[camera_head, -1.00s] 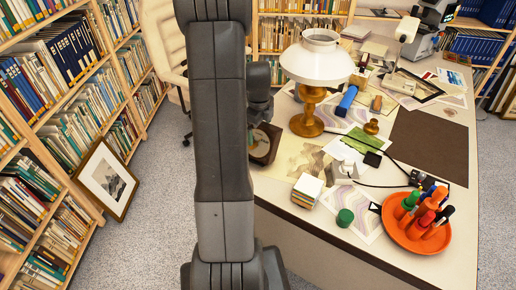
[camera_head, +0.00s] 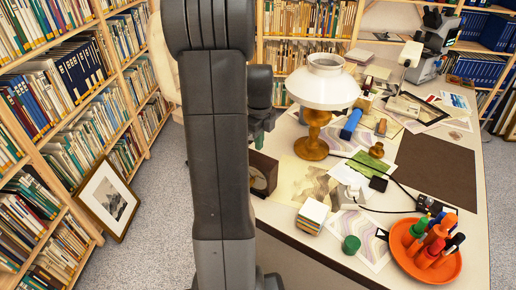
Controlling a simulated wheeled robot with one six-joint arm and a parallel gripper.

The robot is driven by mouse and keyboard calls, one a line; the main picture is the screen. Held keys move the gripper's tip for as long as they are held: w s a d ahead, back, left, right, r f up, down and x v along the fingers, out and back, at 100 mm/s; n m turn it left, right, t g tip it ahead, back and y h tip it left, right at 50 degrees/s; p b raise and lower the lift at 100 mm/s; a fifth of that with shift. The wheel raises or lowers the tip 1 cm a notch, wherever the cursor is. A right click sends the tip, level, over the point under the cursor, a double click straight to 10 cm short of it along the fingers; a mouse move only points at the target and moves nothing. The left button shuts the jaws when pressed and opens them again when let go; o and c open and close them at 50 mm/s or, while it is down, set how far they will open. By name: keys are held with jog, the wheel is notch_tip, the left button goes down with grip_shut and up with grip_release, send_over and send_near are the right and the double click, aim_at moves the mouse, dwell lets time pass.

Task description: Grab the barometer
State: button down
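A brown wooden case with a round face (camera_head: 262,174), which looks like the barometer, stands at the left edge of the desk in the head view. My arm hides its left part. My gripper (camera_head: 259,138) shows only in part beside my arm, above and behind the case in the picture. It appears apart from the case. My arm hides most of the gripper, so its opening cannot be made out.
A lamp with a white shade (camera_head: 324,82) stands close to the right of the case. A stack of cards (camera_head: 311,217), a green cylinder (camera_head: 351,244) and an orange tray (camera_head: 444,270) with markers are on the desk (camera_head: 330,262). A framed print (camera_head: 108,199) leans on the left bookshelf.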

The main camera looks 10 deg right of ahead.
jog(key=c, duration=2.2)
grip_release()
jog(key=shift+d+r, duration=0.1)
jog(key=shift+r, duration=0.1)
jog(key=shift+c, duration=2.2)
grip_release()
jog(key=shift+w, duration=0.1)
